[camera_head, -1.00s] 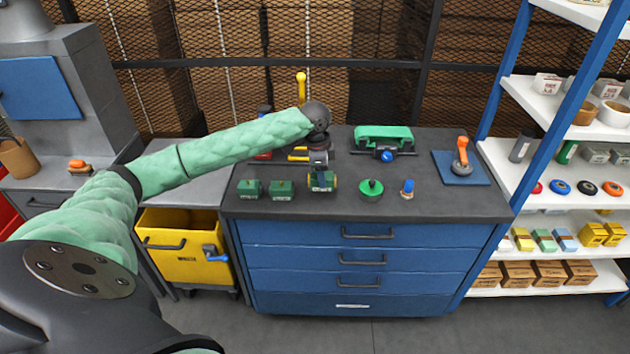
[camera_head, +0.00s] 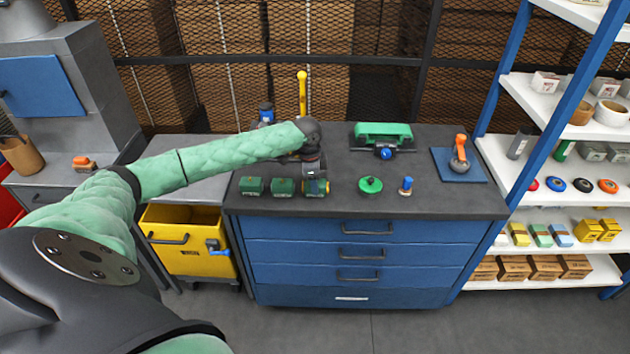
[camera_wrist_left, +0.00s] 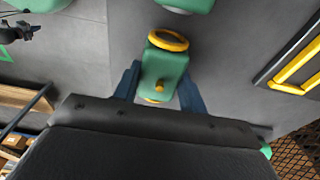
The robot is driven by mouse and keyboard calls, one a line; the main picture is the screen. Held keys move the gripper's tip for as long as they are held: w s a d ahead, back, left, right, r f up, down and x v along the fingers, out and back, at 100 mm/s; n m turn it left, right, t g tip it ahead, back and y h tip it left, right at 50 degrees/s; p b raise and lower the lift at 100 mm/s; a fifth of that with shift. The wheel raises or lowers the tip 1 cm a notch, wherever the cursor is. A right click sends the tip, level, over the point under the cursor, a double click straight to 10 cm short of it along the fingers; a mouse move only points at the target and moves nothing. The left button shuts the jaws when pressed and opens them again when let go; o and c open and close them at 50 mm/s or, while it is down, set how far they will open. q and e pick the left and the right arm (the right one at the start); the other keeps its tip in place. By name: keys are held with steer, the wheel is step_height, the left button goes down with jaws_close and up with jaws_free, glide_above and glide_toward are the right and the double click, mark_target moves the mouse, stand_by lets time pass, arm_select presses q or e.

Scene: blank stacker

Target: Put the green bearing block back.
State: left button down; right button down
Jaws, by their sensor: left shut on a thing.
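The green bearing block (camera_head: 317,188) has a yellow ring at one end and a small yellow knob, which show in the left wrist view (camera_wrist_left: 163,72). My left gripper (camera_wrist_left: 160,88) is shut on it, with one dark blue finger on each side. In the head view my left gripper (camera_head: 312,170) comes down on the block from above, near the bench's front edge. The block is at the right end of a row with two similar green blocks, a left one (camera_head: 251,187) and a middle one (camera_head: 283,187). I cannot tell whether it touches the bench top. My right gripper is not in view.
A round green part (camera_head: 370,185) and a small blue-topped part (camera_head: 406,186) stand to the right on the dark bench top (camera_head: 440,203). A green-topped fixture (camera_head: 383,134) and an orange-handled tool (camera_head: 459,153) stand farther back. The bench top between them is clear.

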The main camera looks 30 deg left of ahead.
arm_select(q)
steer(key=c, duration=0.8)
jaws_free()
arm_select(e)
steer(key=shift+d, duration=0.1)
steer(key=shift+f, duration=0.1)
arm_select(q)
steer(key=shift+r+b, duration=0.3)
steer(key=shift+r, duration=0.05)
steer(key=shift+a+r+b, duration=0.2)
steer(key=shift+r+b, duration=0.35)
steer(key=shift+r, duration=0.6)
steer(key=shift+s+a+r+b, duration=0.15)
steer(key=shift+r+b, duration=0.4)
steer(key=shift+r, duration=0.95)
steer(key=shift+s+a+r+b, duration=0.1)
steer(key=shift+r+b, duration=0.4)
steer(key=shift+r, duration=1.05)
steer(key=shift+s+a+r+b, duration=0.15)
steer(key=shift+r+b, duration=0.4)
steer(key=shift+r, duration=0.95)
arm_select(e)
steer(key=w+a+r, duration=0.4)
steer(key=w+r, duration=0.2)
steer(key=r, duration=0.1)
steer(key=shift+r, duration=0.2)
